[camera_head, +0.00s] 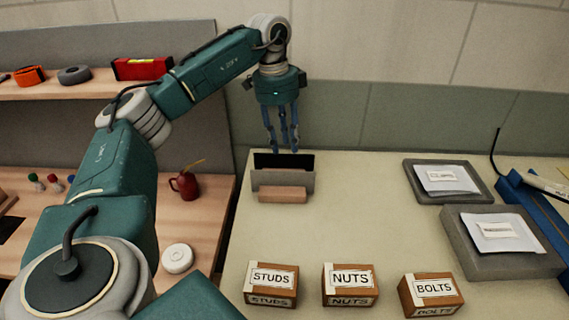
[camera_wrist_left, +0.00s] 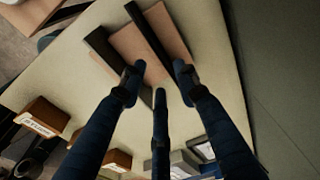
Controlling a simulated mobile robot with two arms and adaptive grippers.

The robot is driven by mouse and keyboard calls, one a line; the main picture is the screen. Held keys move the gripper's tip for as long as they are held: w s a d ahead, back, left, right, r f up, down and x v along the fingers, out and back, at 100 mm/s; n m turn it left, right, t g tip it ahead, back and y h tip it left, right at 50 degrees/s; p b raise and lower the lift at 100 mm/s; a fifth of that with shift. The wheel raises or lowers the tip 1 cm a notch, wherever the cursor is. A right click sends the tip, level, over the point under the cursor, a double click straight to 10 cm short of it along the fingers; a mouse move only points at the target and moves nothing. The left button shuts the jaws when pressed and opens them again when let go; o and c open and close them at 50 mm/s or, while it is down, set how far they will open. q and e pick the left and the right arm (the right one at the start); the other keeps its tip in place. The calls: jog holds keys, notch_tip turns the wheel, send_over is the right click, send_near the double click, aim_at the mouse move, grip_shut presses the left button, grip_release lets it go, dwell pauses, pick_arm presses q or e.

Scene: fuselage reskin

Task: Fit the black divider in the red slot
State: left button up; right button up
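The black divider (camera_head: 284,161) shows as a dark upright panel behind a grey upright panel (camera_head: 284,181). A pinkish block (camera_head: 283,195) sits at the grey panel's foot. My left gripper (camera_head: 283,149) hangs fingers-down just above the black panel's top edge. In the left wrist view, its three fingers (camera_wrist_left: 158,78) are spread, with nothing clearly pinched between them. There, a black upright edge (camera_wrist_left: 148,32) runs toward the fingers, and a second dark edge (camera_wrist_left: 103,48) lies left of it. A pinkish surface (camera_wrist_left: 128,42) shows between these edges. I cannot tell whether fingertips touch the panel. My right gripper is not in view.
Boxes labelled studs (camera_head: 271,285), nuts (camera_head: 350,284) and bolts (camera_head: 431,295) stand along the table's front. Grey trays (camera_head: 504,262) with papers lie on the right. A wall rises close behind the panels. The table's middle (camera_head: 350,215) is clear.

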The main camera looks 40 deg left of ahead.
aim_at(284, 155)
pick_arm(q)
jog(key=shift+f, duration=0.35)
jog(key=f, duration=0.2)
jog(key=f+p, duration=0.1)
jog(key=shift+a+f, duration=0.25)
jog(key=shift+f, duration=0.45)
jog(key=shift+w+f, duration=0.1)
jog(key=shift+f, duration=0.1)
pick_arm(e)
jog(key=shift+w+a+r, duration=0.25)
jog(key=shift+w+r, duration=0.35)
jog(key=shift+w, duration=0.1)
pick_arm(q)
grip_shut()
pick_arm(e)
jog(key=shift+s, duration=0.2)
